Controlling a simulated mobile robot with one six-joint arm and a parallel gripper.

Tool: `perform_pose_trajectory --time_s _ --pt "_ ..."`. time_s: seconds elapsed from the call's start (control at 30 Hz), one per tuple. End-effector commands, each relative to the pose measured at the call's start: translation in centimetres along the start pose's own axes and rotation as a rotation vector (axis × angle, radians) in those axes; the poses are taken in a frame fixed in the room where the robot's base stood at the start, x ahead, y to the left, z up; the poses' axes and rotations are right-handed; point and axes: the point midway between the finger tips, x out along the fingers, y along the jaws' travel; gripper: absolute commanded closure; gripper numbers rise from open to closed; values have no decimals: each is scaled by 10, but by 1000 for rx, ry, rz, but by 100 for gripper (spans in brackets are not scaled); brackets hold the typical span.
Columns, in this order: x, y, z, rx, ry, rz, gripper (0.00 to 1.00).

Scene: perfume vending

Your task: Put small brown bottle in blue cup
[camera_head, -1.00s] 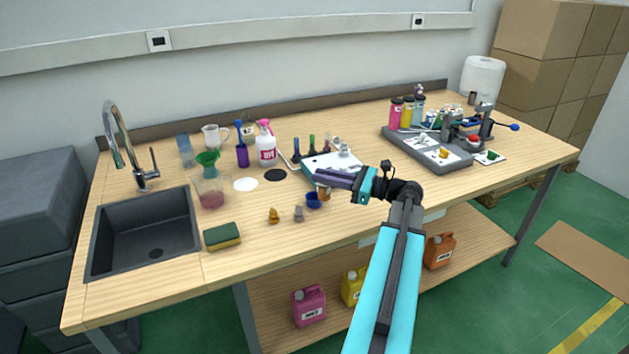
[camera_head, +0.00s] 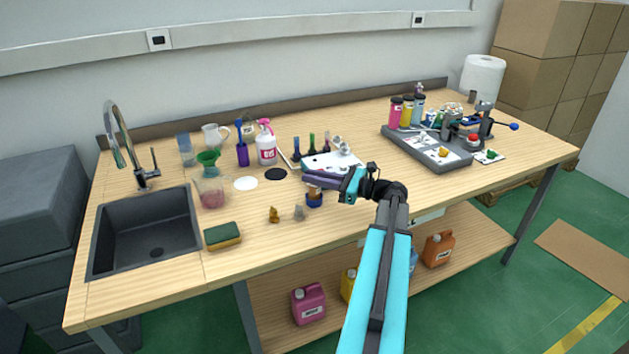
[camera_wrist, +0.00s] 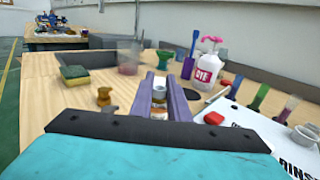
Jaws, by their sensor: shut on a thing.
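My gripper (camera_head: 306,180) is shut on the small brown bottle (camera_head: 314,191), which is held upright below the purple fingers. In the wrist view the bottle (camera_wrist: 159,113) shows between the fingers, mostly hidden by them. The blue cup (camera_head: 314,202) stands on the table near the front edge, directly below the bottle in the head view. The bottle's lower end overlaps the cup's rim; whether it is inside the cup or just above it, I cannot tell. The cup is not clearly visible in the wrist view.
A small grey cup (camera_head: 299,213) and a gold-brown piece (camera_head: 274,214) stand just left of the blue cup. A sponge (camera_head: 222,236) and the sink (camera_head: 145,235) are further left.

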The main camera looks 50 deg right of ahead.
Motion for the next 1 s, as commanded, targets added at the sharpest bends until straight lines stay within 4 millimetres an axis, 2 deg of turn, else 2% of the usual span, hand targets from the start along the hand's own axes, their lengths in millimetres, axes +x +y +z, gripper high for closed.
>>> perform_pose_trajectory --time_s 0.2,0.63,0.67,0.77,1.0 --pt "0 0 -14 0 0 0 100" --pt "0 0 -17 0 0 0 100" --pt "0 0 -17 0 0 0 81" --pt "0 0 -17 0 0 0 66" --pt "0 0 -17 0 0 0 66"
